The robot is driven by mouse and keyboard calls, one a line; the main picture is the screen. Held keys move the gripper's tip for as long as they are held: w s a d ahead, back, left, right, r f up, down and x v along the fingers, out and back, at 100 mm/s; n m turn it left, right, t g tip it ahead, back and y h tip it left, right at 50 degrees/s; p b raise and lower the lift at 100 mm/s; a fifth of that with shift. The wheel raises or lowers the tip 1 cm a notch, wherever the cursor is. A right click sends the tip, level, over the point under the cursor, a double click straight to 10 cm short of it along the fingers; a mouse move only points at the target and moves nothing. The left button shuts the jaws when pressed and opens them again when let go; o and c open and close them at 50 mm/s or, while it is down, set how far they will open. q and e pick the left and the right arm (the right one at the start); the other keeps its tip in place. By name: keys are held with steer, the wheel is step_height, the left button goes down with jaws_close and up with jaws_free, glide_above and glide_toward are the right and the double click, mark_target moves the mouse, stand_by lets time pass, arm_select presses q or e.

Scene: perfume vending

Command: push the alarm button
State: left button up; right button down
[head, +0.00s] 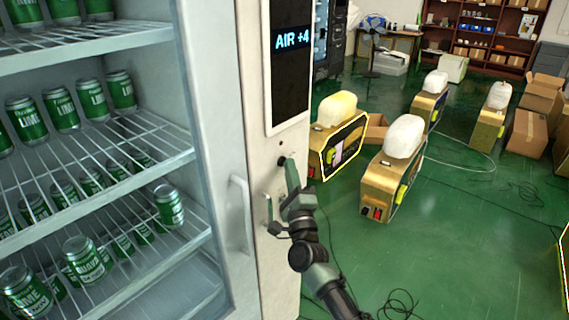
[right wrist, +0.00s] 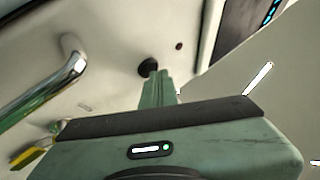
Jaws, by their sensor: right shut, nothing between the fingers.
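A small round black button (head: 281,161) sits on the white front panel of the vending machine, below the display. It also shows in the right wrist view (right wrist: 148,66), just beyond my fingertips. My right gripper (head: 289,164) is shut and empty, its green fingers pointing at the panel. In the right wrist view the closed fingertips (right wrist: 154,76) overlap the button's lower edge. I cannot tell whether they touch it or are slightly short of it. No label marks it as the alarm button. My left gripper is not in view.
A silver door handle (head: 240,212) stands out left of my arm. The glass-front cabinet (head: 215,130) holds shelves of green cans. The display (head: 289,60) reads "AIR +4".

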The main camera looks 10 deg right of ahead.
steer(key=shift+s+d, duration=0.5)
steer(key=shift+s, duration=0.2)
steer(key=shift+p, duration=0.3)
steer(key=s+d, duration=0.1)
steer(key=s, duration=0.1)
steer(key=s+d+p, duration=0.1)
steer(key=s+d, duration=0.1)
stand_by(0.7)
